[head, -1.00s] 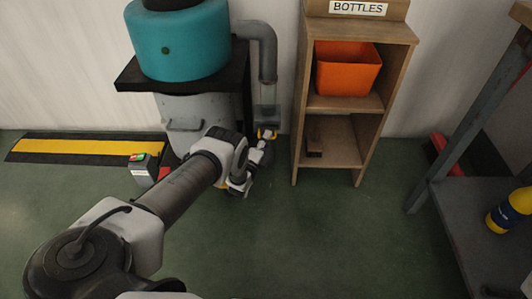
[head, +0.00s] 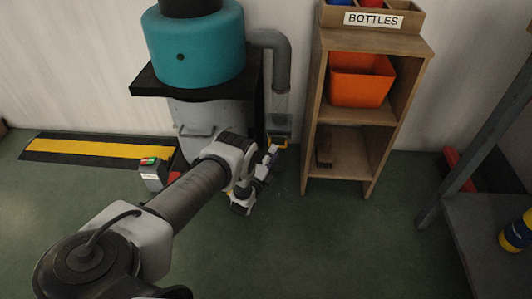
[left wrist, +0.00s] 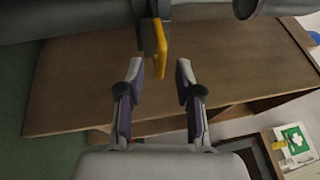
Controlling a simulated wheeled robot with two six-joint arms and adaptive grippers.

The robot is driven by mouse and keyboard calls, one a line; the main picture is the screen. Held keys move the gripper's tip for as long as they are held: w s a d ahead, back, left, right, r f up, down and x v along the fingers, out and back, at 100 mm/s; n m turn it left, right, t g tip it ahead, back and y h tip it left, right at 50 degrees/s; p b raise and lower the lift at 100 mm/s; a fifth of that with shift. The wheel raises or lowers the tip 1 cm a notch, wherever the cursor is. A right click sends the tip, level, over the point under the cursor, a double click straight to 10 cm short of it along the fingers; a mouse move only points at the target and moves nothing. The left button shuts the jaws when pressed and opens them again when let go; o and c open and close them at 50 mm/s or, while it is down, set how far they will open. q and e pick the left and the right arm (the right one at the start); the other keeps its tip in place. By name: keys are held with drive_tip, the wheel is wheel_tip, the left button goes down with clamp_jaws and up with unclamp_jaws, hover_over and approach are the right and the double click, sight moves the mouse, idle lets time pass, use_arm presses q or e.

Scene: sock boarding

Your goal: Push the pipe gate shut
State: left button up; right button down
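The pipe gate's yellow handle (head: 277,142) shows just below the clear-grey section (head: 279,125) at the lower end of the grey pipe (head: 279,65). In the left wrist view the handle (left wrist: 159,48) hangs from a dark bracket beside the pipe. How far the gate stands open I cannot tell. My left gripper (head: 270,156) is low by the handle in the head view. In the left wrist view its two fingers (left wrist: 159,80) are spread and empty, with the handle just beyond the fingertips, apart from both. My right gripper is not in view.
A wooden shelf (head: 310,150) labelled BOTTLES, holding an orange bin (head: 361,80), stands close right of the pipe. A teal drum machine (head: 196,45) is left, with a small switch box (head: 153,173) beside it. A grey bench (head: 475,240) stands right. The middle floor is clear.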

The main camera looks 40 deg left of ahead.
use_arm(q)
drive_tip(key=v, duration=0.8)
